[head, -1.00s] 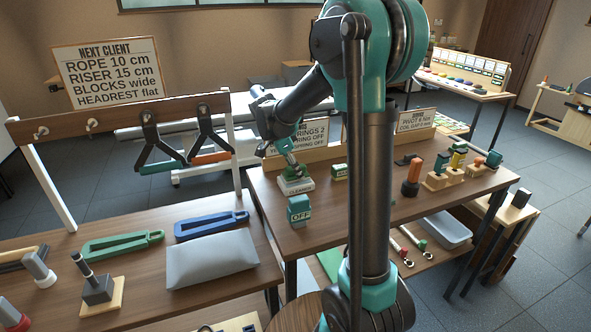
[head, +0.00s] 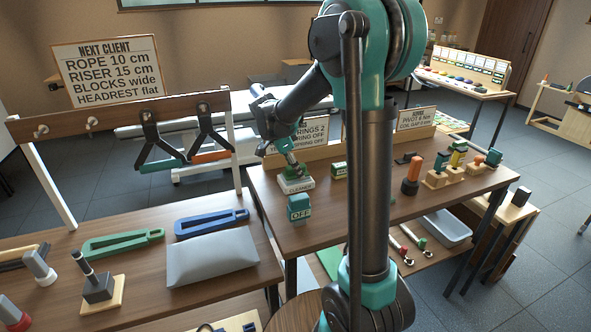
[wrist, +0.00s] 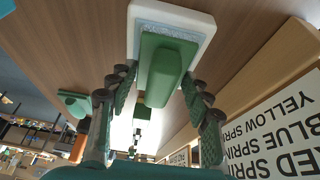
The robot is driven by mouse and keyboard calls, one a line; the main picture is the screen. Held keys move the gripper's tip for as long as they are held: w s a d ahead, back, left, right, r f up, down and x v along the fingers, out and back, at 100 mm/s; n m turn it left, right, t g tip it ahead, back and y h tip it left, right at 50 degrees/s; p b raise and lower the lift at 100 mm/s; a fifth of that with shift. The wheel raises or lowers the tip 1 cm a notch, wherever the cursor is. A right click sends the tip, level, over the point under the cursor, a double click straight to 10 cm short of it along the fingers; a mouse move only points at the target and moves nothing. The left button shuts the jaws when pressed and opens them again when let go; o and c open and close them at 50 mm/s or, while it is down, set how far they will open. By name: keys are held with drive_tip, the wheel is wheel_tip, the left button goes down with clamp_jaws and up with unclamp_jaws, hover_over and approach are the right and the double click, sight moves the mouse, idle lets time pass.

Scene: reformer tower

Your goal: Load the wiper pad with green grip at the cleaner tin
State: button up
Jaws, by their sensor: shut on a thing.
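The wiper pad's green grip (wrist: 165,60) is between the fingers of my gripper (wrist: 157,84) in the wrist view. My gripper is shut on it. The cleaner tin (wrist: 203,22) is a white rectangular tin with a speckled pale blue inner surface, and the pad is right over that surface. I cannot tell how firmly the pad touches it. In the head view the tin (head: 297,187), lettered CLEANER, stands near the left end of the dark wooden table, with the green grip (head: 294,173) above it and my gripper (head: 291,163) coming down from above.
A teal block (head: 299,208) lettered OFF stands just in front of the tin. A small green labelled block (head: 340,171) is to its right, partly behind my arm. A sign board (head: 313,137) stands behind. Several stamp-like tools stand farther right.

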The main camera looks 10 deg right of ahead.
idle(0.4)
drive_tip(key=shift+r, duration=3.45)
drive_tip(key=shift+r, duration=0.1)
